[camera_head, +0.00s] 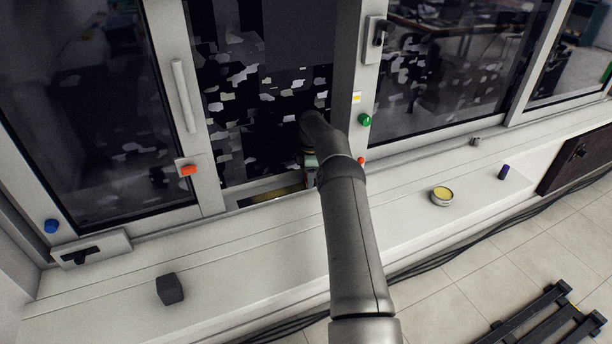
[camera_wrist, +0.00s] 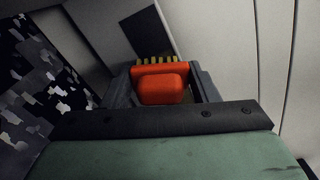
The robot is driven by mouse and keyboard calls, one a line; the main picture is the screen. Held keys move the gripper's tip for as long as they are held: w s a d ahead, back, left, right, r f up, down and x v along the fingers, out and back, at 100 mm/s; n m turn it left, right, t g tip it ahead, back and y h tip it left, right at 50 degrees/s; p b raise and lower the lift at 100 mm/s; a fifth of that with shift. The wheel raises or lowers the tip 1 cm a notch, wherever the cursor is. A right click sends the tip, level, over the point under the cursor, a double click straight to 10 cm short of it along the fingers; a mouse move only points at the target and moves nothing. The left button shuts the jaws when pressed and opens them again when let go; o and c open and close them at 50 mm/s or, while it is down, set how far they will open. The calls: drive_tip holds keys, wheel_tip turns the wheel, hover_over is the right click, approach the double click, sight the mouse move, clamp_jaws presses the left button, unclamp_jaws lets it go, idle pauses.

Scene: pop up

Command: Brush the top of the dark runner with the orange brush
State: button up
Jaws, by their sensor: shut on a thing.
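The orange brush (camera_wrist: 162,87) is between the jaws of my gripper (camera_wrist: 163,90) in the wrist view, with its yellow bristles pointing away from me. My gripper is shut on it. A dark strip (camera_wrist: 146,30), which looks like the runner, lies just beyond the bristles. I cannot tell whether the bristles touch it. In the head view my gripper (camera_head: 309,172) is at the window's lower frame, partly behind my arm. The brush cannot be made out there. A dark recess with a yellowish strip (camera_head: 272,197) shows at the opening's bottom, left of my gripper.
On the sill are a dark grey block (camera_head: 170,289), a round yellow-topped tin (camera_head: 441,195) and a small purple cylinder (camera_head: 503,172). The window frame carries an orange piece (camera_head: 188,170), a green knob (camera_head: 364,120) and a handle (camera_head: 375,39).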

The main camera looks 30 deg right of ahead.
sight(242, 204)
drive_tip(key=d, duration=0.1)
drive_tip(key=d+r, duration=0.1)
drive_tip(key=d, duration=0.1)
drive_tip(key=shift+s+d+h, duration=0.2)
drive_tip(key=shift+h, duration=0.1)
drive_tip(key=shift+w+a+f, duration=0.15)
drive_tip(key=shift+a+f, duration=0.2)
drive_tip(key=shift+a, duration=0.6)
drive_tip(key=shift+a+b, duration=0.3)
drive_tip(key=shift+a, duration=0.6)
drive_tip(key=shift+w+a+f+b, duration=0.1)
drive_tip(key=shift+a+f+b, duration=0.1)
drive_tip(key=shift+a, duration=2.3)
drive_tip(key=shift+w+a+f+b, duration=0.1)
drive_tip(key=shift+a+f+b, duration=0.05)
drive_tip(key=shift+a, duration=2.35)
drive_tip(key=shift+w+a+r, duration=0.1)
drive_tip(key=shift+a, duration=1.65)
drive_tip(key=shift+w+a+r, duration=0.1)
drive_tip(key=shift+a, duration=1.65)
drive_tip(key=shift+w+a+f, duration=0.1)
drive_tip(key=shift+a, duration=1.7)
drive_tip(key=shift+w+a+f, duration=0.1)
drive_tip(key=shift+a, duration=1.7)
drive_tip(key=shift+r, duration=0.1)
